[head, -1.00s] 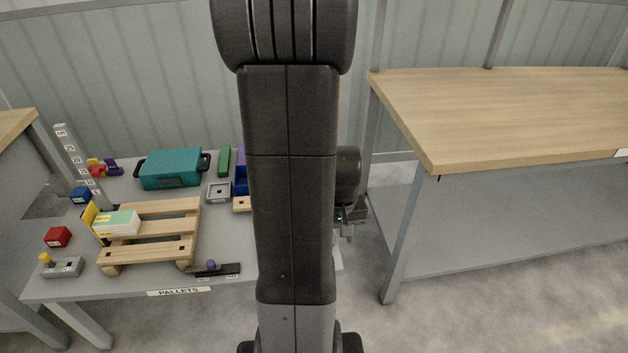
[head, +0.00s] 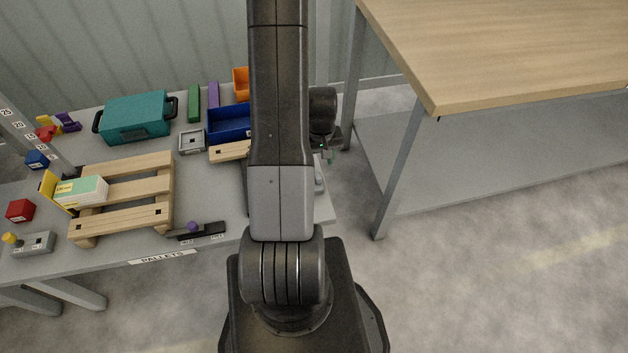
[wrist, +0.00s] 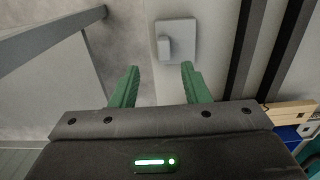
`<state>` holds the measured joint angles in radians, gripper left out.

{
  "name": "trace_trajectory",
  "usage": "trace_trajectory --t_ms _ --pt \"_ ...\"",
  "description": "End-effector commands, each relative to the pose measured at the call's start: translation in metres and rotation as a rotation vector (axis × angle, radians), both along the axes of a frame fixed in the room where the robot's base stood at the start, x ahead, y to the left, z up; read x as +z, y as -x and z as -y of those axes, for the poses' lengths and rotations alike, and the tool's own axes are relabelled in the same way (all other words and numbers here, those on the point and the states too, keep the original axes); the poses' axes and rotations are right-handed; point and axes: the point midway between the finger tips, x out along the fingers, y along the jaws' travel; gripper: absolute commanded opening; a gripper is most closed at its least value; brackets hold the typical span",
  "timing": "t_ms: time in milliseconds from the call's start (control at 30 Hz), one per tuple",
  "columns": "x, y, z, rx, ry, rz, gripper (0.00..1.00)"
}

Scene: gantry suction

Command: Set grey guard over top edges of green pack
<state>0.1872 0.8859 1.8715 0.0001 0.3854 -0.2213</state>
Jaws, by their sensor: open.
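A grey square piece with a raised block on it, which looks like the guard (wrist: 176,42), lies on the grey table just beyond my fingertips in the wrist view. A pale grey piece (head: 319,178), perhaps the same one, shows partly behind my arm in the head view. My gripper (wrist: 158,68) is open and empty, its green fingers apart and not touching the piece. In the head view my gripper (head: 329,155) hangs at the table's right end. The pack (head: 80,190), pale green on top with white sides, lies on the wooden pallet (head: 125,190) at the left.
A teal case (head: 135,117), a grey square holder (head: 192,141) and a blue bin (head: 230,123) stand towards the back. A yellow upright piece (head: 48,187) stands beside the pack. A wooden bench (head: 500,60) is at the right, across a floor gap.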

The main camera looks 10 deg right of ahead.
Motion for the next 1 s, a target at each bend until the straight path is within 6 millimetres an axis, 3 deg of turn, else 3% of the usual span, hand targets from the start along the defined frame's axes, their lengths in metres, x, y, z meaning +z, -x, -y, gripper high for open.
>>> trace_trajectory --t_ms 100,367,700,1000 --pt "-0.015 0.0 0.0 0.0 0.0 -0.001 0.42" --pt "-0.029 0.0 -0.002 0.001 0.0 -0.001 0.42" --pt "-0.069 0.0 -0.006 0.0 0.0 0.0 0.42" --pt "-0.073 -0.001 -0.006 0.0 0.0 0.001 0.42"
